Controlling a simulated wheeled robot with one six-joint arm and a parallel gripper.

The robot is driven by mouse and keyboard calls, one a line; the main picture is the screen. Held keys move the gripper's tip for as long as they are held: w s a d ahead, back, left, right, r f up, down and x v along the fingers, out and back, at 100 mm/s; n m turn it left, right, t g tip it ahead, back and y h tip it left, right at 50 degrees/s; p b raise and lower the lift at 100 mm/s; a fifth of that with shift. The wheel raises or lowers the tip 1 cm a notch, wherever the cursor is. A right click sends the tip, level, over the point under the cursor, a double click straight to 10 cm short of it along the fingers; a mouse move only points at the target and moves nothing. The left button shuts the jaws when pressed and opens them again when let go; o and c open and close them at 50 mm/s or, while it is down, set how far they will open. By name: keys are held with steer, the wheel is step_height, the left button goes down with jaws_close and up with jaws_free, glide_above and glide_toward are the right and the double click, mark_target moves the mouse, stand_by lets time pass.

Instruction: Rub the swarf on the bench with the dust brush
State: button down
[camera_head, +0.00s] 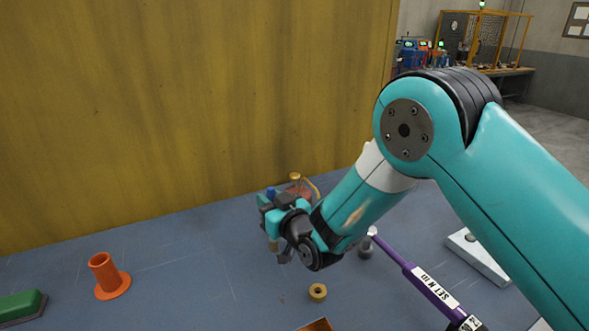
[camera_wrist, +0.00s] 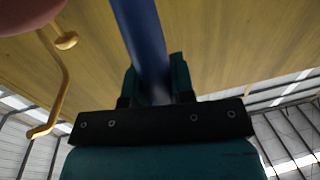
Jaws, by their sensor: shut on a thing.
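My gripper (camera_head: 271,213) is above the blue-grey bench (camera_head: 215,265), near the yellow-brown wall panel. In the wrist view its two teal fingers (camera_wrist: 154,80) are shut on a blue handle (camera_wrist: 147,32). A small blue tip (camera_head: 270,192) of it shows at the gripper in the head view. The rest of the held thing is hidden, so I cannot tell from its shape whether it is the dust brush. I cannot make out any swarf; the arm covers part of the bench.
A red can (camera_head: 302,190) with a brass spout stands just behind my gripper. An orange flanged tube (camera_head: 106,278) and a green block (camera_head: 20,306) are at left.

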mark_target(273, 193)
step_height(273, 193, up, 2)
steer(key=shift+a+r+p, duration=0.1)
steer(key=shift+a+p, duration=0.05)
steer(key=shift+p, duration=0.4)
steer(key=shift+d+r+p, duration=0.2)
steer(key=shift+r+p, duration=0.1)
steer(key=shift+r, duration=0.2)
steer(key=shift+r+p, duration=1.05)
steer(key=shift+r, duration=1.35)
